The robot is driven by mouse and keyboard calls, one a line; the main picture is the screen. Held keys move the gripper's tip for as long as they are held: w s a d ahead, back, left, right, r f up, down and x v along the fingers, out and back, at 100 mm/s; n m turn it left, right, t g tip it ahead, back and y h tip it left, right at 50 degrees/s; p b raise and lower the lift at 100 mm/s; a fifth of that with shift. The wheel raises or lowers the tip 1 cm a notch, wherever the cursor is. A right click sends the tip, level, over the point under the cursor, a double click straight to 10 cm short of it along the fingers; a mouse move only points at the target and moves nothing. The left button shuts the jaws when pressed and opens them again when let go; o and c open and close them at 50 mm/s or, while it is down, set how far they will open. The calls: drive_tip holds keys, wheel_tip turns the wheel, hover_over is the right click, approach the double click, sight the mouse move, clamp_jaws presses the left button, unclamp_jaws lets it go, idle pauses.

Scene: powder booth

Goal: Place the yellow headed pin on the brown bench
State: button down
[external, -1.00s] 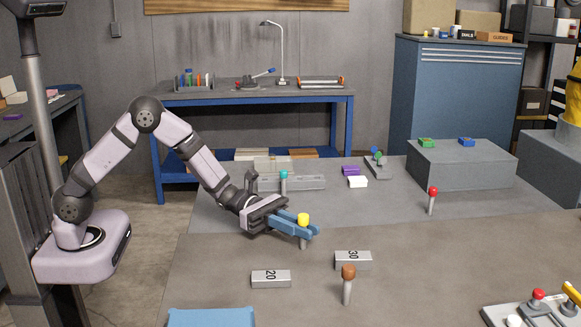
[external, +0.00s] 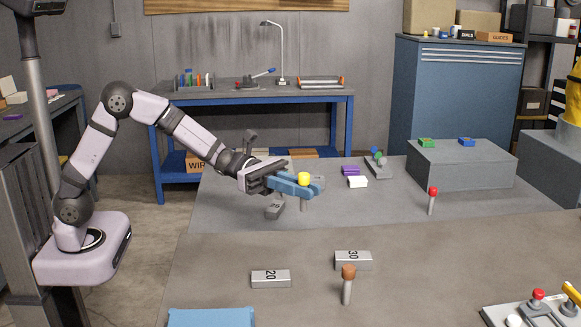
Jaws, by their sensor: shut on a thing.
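The yellow headed pin (external: 304,179) is upright in my gripper (external: 308,187), which is shut on it with blue fingers around it just under the head. Its grey shaft hangs below the fingers, over the grey surface in the picture; I cannot tell the exact gap beneath it. The brown bench (external: 220,258) fills the front of the view, nearer the camera than my gripper.
On the brown bench stand a brown headed pin (external: 347,283), a block marked 20 (external: 271,279) and a block marked 30 (external: 353,260). A red headed pin (external: 432,201) stands on the grey surface (external: 375,210). Another grey block (external: 275,209) lies below my gripper.

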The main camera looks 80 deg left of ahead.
wheel_tip(320, 180, up, 11)
drive_tip(key=p, duration=1.1)
drive_tip(key=shift+r, duration=0.1)
wheel_tip(320, 180, down, 11)
drive_tip(key=b, duration=1.1)
drive_tip(key=shift+f, duration=0.2)
drive_tip(key=shift+f, duration=4.75)
drive_tip(key=shift+f, duration=0.25)
